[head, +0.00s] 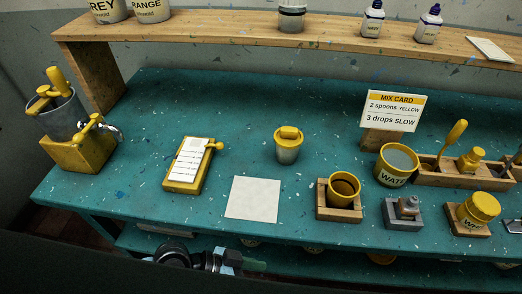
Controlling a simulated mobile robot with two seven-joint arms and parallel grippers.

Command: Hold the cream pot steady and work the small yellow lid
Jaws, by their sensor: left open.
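Another small pot (288,153), greyish with a yellow lid (289,133), stands upright near the middle of the bench. I cannot tell for sure which one is the cream pot. My left gripper (236,262) is at the bottom, low by the bench's front edge, open and well apart from both pots. Its fingers are partly hidden. My right gripper is out of view.
A white sheet (253,199) and a yellow clipboard-like device (188,165) lie left of centre. A yellow-rimmed cup (343,189), a water pot (397,165), a grey block with a small bottle (403,212) and a mix card (394,110) crowd the right. A shelf (220,30) spans the back.

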